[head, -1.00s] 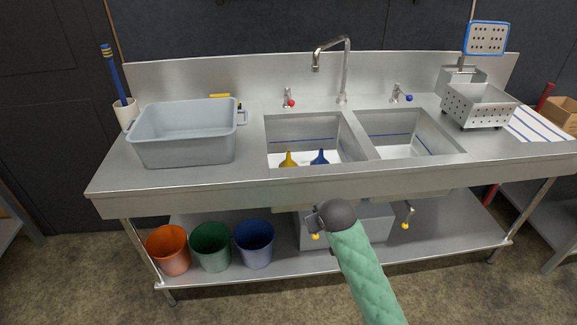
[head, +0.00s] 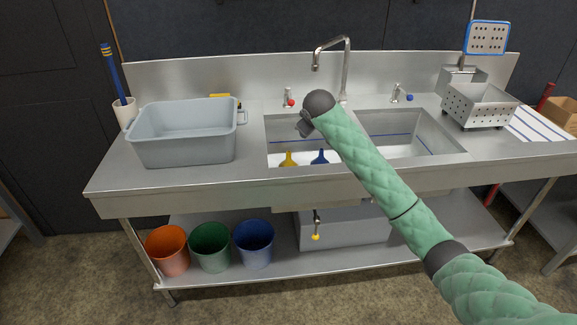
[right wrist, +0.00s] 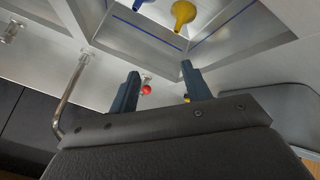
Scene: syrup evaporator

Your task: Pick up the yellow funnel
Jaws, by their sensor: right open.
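The yellow funnel (head: 289,159) stands in the left sink basin (head: 283,132), beside a blue funnel (head: 320,158). In the right wrist view the yellow funnel (right wrist: 183,13) is at the top, beyond the fingertips, with part of the blue funnel to its left. My right gripper (head: 304,128) is above the left basin, near its right side; the dark wrist hides much of it in the head view. In the right wrist view its two fingers (right wrist: 160,72) are apart with nothing between them. My left gripper is not in view.
A grey tub (head: 188,150) stands left of the basins. The tall faucet (head: 345,70) and red-knobbed tap (head: 290,101) rise behind them. A perforated metal box (head: 480,108) stands at the right. Orange, green and blue buckets (head: 254,243) stand on the lower shelf.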

